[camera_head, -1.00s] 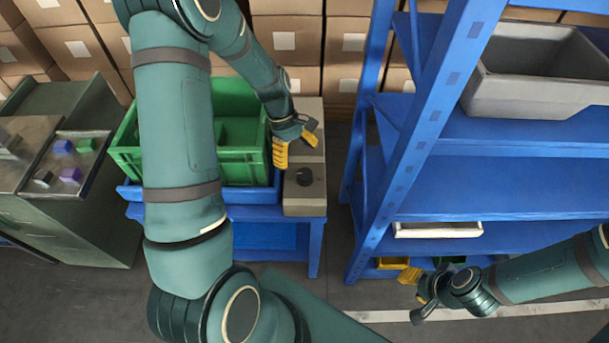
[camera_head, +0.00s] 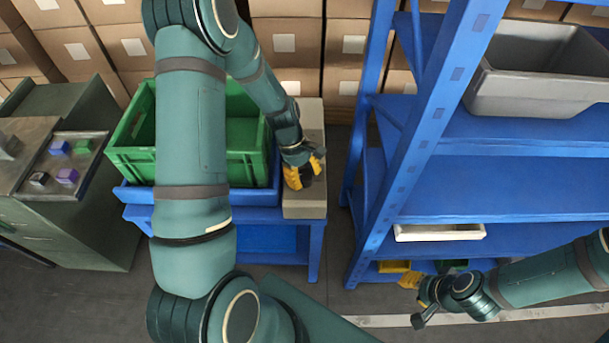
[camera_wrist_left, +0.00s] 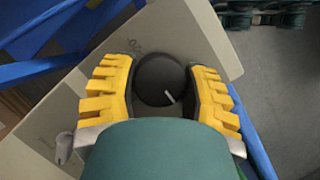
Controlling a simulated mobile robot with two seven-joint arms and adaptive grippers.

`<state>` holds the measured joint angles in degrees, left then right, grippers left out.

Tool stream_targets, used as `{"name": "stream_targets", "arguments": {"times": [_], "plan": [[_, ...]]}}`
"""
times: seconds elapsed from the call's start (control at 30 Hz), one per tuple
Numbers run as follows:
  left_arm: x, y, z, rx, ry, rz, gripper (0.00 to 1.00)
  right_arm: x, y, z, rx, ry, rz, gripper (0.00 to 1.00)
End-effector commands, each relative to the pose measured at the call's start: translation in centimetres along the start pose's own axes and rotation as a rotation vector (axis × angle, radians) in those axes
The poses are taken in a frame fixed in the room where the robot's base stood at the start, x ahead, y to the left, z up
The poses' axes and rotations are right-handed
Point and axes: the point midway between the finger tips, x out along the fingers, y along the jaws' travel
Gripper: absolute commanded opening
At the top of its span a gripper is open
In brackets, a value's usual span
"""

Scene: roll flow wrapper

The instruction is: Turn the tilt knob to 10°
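The tilt knob (camera_wrist_left: 160,80) is a round black dial with a white pointer line, set on a beige-grey box (camera_head: 304,208). In the left wrist view the knob lies between the two yellow fingers of my left gripper (camera_wrist_left: 163,85). The fingers stand on either side of it, very close; I cannot tell whether they touch it. The pointer slants toward the lower right of that view. A mark reading "20" shows on the box (camera_wrist_left: 195,40) beside the knob. In the head view my left gripper (camera_head: 305,174) covers most of the knob. My right gripper (camera_head: 416,298) hangs low near the shelf.
A green crate (camera_head: 148,168) stands on a blue table left of the box. A blue shelf rack (camera_head: 410,165) with a grey bin (camera_head: 535,80) rises at the right. A cabinet (camera_head: 75,215) with small coloured blocks stands at far left.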

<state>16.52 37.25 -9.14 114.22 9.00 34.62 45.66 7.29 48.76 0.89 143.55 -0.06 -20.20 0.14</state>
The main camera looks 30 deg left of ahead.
Motion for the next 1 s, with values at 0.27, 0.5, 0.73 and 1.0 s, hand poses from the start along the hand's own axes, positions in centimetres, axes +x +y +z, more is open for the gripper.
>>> {"name": "stream_targets", "arguments": {"times": [0.27, 0.5, 0.73, 1.0], "plan": [[0.0, 0.0, 0.0, 0.001, 0.0, -0.001, 0.11, 0.0, 0.0, 0.0, 0.0, 0.0, 0.0, 0.36], [0.1, 0.0, 0.1, 0.043, -0.002, -0.02, 0.11, -0.2, -0.1, 0.0, 0.0, -0.001, 0.0, 0.36], [0.0, 0.0, 0.1, 0.171, -0.002, -0.074, 0.11, -0.9, -0.3, 0.1, 0.001, -0.004, 0.0, 0.36], [0.1, 0.0, 0.1, 0.401, -0.004, -0.169, 0.11, -1.7, -0.6, 0.2, 0.001, -0.008, 0.0, 0.36]]}}
